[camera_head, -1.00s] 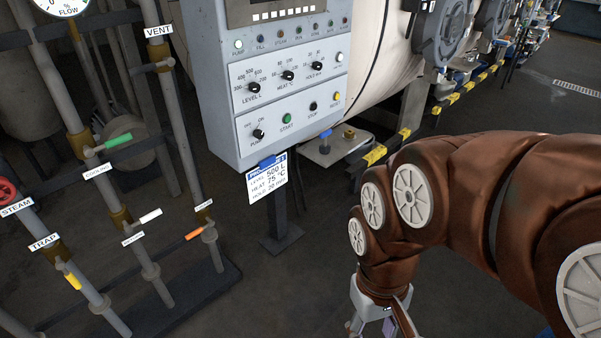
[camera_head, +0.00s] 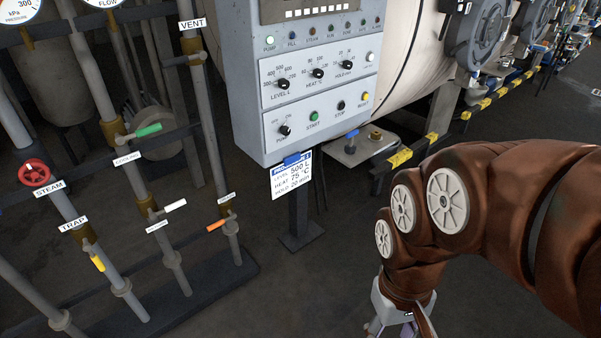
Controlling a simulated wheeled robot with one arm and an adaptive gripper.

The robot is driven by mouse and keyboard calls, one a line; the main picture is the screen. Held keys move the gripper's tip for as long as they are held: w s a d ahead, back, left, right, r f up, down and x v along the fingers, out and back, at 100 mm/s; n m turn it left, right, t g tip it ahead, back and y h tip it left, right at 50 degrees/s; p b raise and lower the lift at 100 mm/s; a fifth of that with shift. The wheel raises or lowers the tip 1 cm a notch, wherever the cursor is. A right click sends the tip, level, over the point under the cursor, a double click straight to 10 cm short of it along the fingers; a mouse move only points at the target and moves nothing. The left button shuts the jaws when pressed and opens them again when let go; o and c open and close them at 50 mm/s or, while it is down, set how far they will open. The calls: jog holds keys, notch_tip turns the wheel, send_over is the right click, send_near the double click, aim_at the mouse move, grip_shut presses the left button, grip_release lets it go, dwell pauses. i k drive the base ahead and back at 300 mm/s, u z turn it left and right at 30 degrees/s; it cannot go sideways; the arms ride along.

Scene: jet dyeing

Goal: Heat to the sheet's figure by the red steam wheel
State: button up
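The red steam wheel (camera_head: 34,173) is on a pipe at the left, above the STEAM label (camera_head: 50,188). The process sheet (camera_head: 292,176) hangs under the control panel (camera_head: 308,85) and reads level 500 L, heat 75 °C, hold 20 min. The heat knob (camera_head: 317,73) is on the panel between the level and hold knobs. My gripper (camera_head: 402,332) is at the bottom edge, far to the right of the wheel and mostly cut off. Its fingertips are out of frame.
Pipes carry a green cooling lever (camera_head: 148,130), a white lever (camera_head: 176,205), an orange lever (camera_head: 216,225) and a yellow trap lever (camera_head: 98,262). Gauges (camera_head: 18,8) sit at the top left. A panel post (camera_head: 299,215) stands on the floor, with clear floor (camera_head: 300,290) in front.

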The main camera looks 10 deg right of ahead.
aim_at(33, 170)
jog(key=u, duration=1.8)
